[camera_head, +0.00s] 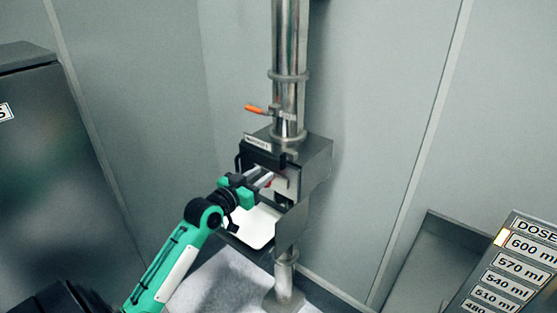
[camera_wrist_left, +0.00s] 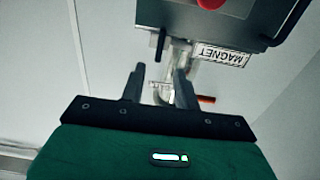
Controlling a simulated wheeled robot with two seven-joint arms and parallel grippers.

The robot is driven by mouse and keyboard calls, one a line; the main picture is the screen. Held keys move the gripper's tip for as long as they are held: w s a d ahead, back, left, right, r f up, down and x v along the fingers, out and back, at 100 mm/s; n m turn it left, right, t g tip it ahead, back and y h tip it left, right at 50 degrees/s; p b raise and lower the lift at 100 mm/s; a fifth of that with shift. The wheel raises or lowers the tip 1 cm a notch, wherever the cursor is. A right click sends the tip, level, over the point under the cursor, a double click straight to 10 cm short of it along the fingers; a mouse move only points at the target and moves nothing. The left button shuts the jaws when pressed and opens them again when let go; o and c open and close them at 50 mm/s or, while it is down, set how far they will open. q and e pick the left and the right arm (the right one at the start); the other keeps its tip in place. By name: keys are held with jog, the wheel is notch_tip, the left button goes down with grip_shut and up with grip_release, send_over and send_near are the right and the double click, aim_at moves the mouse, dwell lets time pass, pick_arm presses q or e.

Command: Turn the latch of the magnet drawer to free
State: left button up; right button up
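The magnet drawer (camera_head: 262,157) has a dark front with a black handle and sits in the grey metal housing on the steel pipe. Its MAGNET label (camera_wrist_left: 222,55) appears upside down in the wrist view. A thin dark peg (camera_wrist_left: 160,45), possibly the latch, stands beside the drawer in the wrist view; its turn cannot be told. My left gripper (camera_head: 268,178) is just below and in front of the drawer. In the wrist view the left gripper (camera_wrist_left: 159,75) has its fingers apart, with no held object visible. My right gripper is not in view.
An orange-handled valve (camera_head: 256,109) is on the pipe (camera_head: 290,60) above the housing. A red knob (camera_wrist_left: 211,3) is near the drawer. A pale tray (camera_head: 252,226) lies below the gripper. A dark cabinet (camera_head: 50,140) stands left; a dose panel (camera_head: 515,270) is at right.

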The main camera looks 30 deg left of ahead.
aim_at(280, 162)
pick_arm(q)
jog(key=w, duration=0.3)
jog(key=w+p, duration=0.1)
jog(key=w, duration=0.1)
jog(key=w+p, duration=0.1)
jog(key=w, duration=0.2)
jog(key=shift+w+d, duration=0.3)
jog(key=shift+d, duration=0.1)
grip_shut()
